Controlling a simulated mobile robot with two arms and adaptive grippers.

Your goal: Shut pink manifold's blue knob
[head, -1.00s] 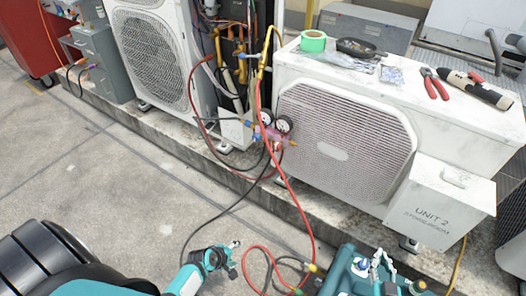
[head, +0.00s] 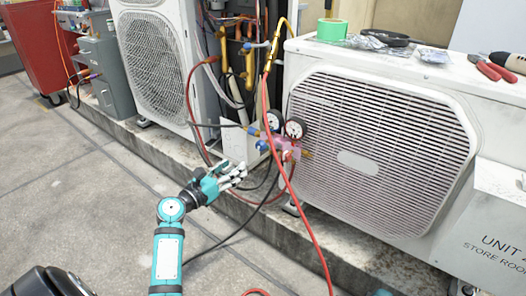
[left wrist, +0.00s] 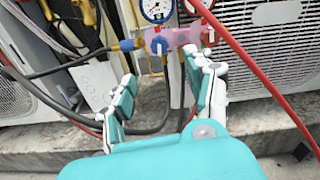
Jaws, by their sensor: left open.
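The pink manifold (head: 279,143) hangs in front of the condensers with two round gauges (head: 295,128) on top. In the left wrist view the pink manifold (left wrist: 185,37) is at the top, with a blue knob (left wrist: 159,44) on its front left. The blue knob also shows small in the head view (head: 262,145). My left gripper (head: 238,175) is open and empty, below and left of the manifold, apart from it. In the left wrist view its two fingers (left wrist: 166,95) point up toward the manifold, with the knob above the gap between them. My right gripper is not in view.
A red hose (head: 290,190) hangs across the front of the right condenser (head: 380,150), just right of the manifold. Black hoses run down behind my left gripper. A low concrete ledge (head: 270,220) carries the units. The floor at left is clear.

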